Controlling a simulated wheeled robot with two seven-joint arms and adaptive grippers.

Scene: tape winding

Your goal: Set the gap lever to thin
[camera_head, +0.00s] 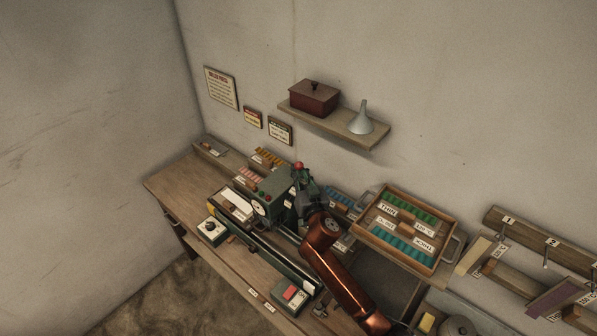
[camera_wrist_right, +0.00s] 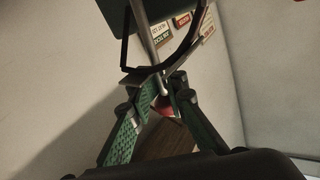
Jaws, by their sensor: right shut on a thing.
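The gap lever, a metal rod with a red knob (camera_head: 298,165), stands at the right end of the dark green machine (camera_head: 264,194) on the bench. My right gripper (camera_head: 300,177) is at the lever top, with the red knob showing just above it. In the right wrist view the green-padded fingers of my right gripper (camera_wrist_right: 158,85) close around the lever rod (camera_wrist_right: 148,35), with the red knob (camera_wrist_right: 162,108) between them. The lever's scale marks are too small or hidden to read. My left gripper is not in view.
A wooden tray (camera_head: 443,266) with green and teal pieces and cards including THIN and THICK stands right of my arm. A wall shelf (camera_head: 330,127) holds a red box (camera_head: 314,97) and a funnel (camera_head: 362,120). A long rail (camera_head: 275,254) runs along the bench (camera_head: 165,186).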

